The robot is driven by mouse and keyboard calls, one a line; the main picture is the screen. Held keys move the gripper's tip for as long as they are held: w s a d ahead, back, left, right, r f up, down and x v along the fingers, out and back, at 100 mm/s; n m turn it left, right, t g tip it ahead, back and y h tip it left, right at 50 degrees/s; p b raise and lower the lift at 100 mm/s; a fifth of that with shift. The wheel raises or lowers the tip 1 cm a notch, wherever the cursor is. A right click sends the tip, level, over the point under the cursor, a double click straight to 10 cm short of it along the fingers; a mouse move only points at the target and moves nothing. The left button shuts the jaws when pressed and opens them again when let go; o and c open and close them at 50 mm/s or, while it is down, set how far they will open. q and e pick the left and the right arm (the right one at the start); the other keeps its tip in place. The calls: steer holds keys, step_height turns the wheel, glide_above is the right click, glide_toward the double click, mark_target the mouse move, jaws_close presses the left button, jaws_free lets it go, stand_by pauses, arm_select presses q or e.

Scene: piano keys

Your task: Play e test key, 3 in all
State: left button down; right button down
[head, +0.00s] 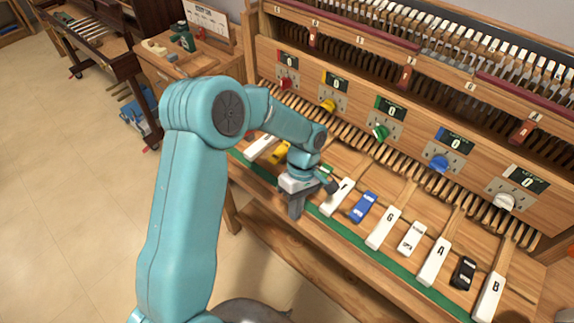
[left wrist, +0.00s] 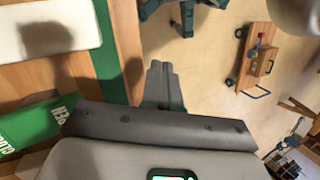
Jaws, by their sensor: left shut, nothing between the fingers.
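A row of white keys lies along the sloping wooden front in the head view; I can read G (head: 383,228), A (head: 433,262) and B (head: 489,297). A white key (head: 338,197) just right of my left gripper has a partly readable letter. The E key is not identifiable; my gripper and wrist cover part of the row there. My left gripper (head: 296,207) is shut and empty, pointing down by the front green edge. In the left wrist view its fingers (left wrist: 161,78) are together over the floor, beside a white key (left wrist: 45,28) and a green key (left wrist: 42,122). My right gripper is not in view.
Coloured keys sit between the white ones, such as blue (head: 363,207) and black (head: 463,272). Counters reading 0 stand above knobs, including a green knob (head: 380,132). A green strip (head: 390,268) edges the key shelf. Open floor (head: 90,220) lies left.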

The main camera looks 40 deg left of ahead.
arm_select(q)
steer(key=w+a+r+n+t, duration=0.1)
steer(key=w+a+r, duration=0.1)
steer(key=r, duration=0.3)
steer(key=w+a+r+t+y+b, duration=0.1)
steer(key=w+a+r, duration=0.2)
steer(key=r, duration=0.3)
steer(key=w+a+r+n+t, duration=0.1)
steer(key=w+a+r+t, duration=0.1)
steer(key=r, duration=0.4)
steer(key=shift+w+a+r+n+y, duration=0.15)
steer(key=shift+w+a+n+y, duration=0.15)
steer(key=shift+w+a, duration=0.3)
step_height(320, 180, down, 14)
steer(key=shift+s+p, duration=0.1)
steer(key=shift+p, duration=0.3)
